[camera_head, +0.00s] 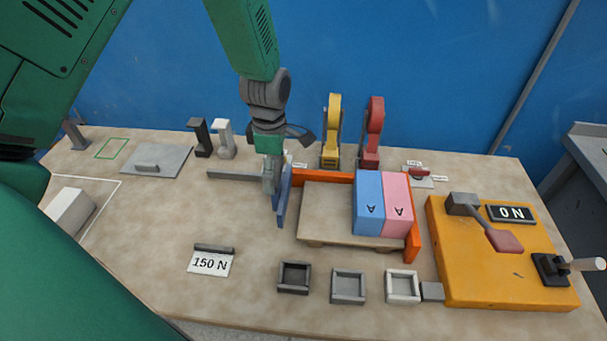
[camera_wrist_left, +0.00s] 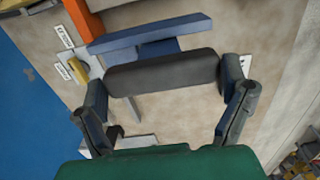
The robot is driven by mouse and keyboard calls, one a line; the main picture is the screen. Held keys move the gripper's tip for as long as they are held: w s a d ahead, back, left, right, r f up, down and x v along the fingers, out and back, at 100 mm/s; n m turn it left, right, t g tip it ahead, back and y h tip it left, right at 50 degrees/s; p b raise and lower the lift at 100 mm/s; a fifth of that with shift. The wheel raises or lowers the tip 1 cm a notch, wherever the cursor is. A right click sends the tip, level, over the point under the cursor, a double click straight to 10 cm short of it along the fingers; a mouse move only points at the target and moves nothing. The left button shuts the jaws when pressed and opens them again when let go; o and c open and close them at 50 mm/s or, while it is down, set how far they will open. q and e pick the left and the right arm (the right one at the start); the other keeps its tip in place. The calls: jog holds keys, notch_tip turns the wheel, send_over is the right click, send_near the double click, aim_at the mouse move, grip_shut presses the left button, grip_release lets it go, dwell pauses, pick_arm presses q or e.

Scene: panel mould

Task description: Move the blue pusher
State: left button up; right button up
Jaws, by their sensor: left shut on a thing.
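The blue pusher (camera_head: 283,200) stands upright at the left edge of the pale board (camera_head: 325,212). My left gripper (camera_head: 269,185) comes down from above on its left side and is shut on its dark handle. In the left wrist view the dark handle (camera_wrist_left: 163,72) lies between the fingers (camera_wrist_left: 168,110), with the blue plate of the pusher (camera_wrist_left: 150,33) just beyond it. A blue block (camera_head: 368,202) and a pink block (camera_head: 397,205) stand side by side at the right of the board, apart from the pusher. My right gripper is not in view.
An orange fence (camera_head: 414,240) runs along the board's back and right. Yellow (camera_head: 331,135) and red (camera_head: 373,130) clamps stand behind it. Several small square trays (camera_head: 348,287) and a "150 N" card (camera_head: 210,262) lie in front. A yellow panel (camera_head: 470,275) with a lever is right.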

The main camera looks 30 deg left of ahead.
pick_arm(q)
jog(key=s+a+p, duration=0.2)
jog(key=s+a, duration=0.2)
jog(key=a, duration=0.4)
jog(key=shift+f, duration=0.15)
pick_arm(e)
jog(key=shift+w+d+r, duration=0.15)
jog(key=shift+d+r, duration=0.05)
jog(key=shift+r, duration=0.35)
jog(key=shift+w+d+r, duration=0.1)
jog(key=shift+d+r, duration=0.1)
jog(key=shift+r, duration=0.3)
pick_arm(q)
jog(key=shift+d, duration=0.1)
jog(key=o, duration=1.4)
jog(key=shift+w, duration=0.1)
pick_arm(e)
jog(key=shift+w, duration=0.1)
pick_arm(q)
jog(key=shift+a, duration=0.2)
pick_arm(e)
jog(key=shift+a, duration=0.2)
pick_arm(q)
notch_tip(320, 180, up, 12)
jog(key=shift+f, duration=0.15)
